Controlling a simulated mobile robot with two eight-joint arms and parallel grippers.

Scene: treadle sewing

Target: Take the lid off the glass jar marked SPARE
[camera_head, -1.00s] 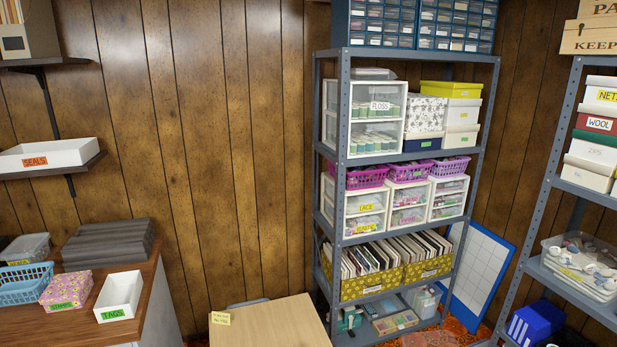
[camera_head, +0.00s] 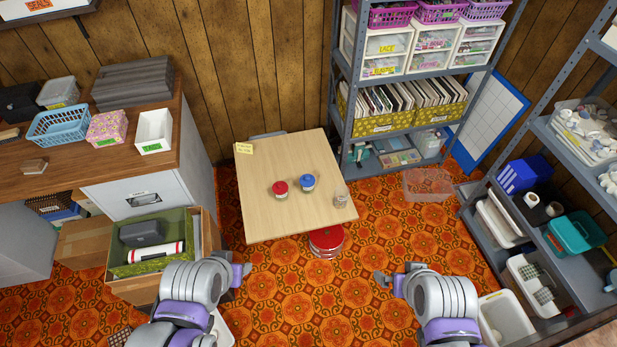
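A small light wooden table (camera_head: 265,222) stands in the middle. On it are a jar with a red lid (camera_head: 280,187), a jar with a blue lid (camera_head: 307,181), and a small jar-like container (camera_head: 340,201) near the right edge. Both lids are on. Any marking on them is too small to read, so I cannot tell which is SPARE. My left gripper (camera_head: 244,272) is low in front of the table, left of centre. My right gripper (camera_head: 382,280) is in front and to the right. Both are apart from the jars; their finger openings are unclear.
A yellow note (camera_head: 244,148) lies at the table's back left corner. A red stool (camera_head: 327,240) stands at its front edge. An open box (camera_head: 150,247) is at the left, a shelf rack (camera_head: 400,75) behind. Patterned carpet (camera_head: 300,290) is free in front.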

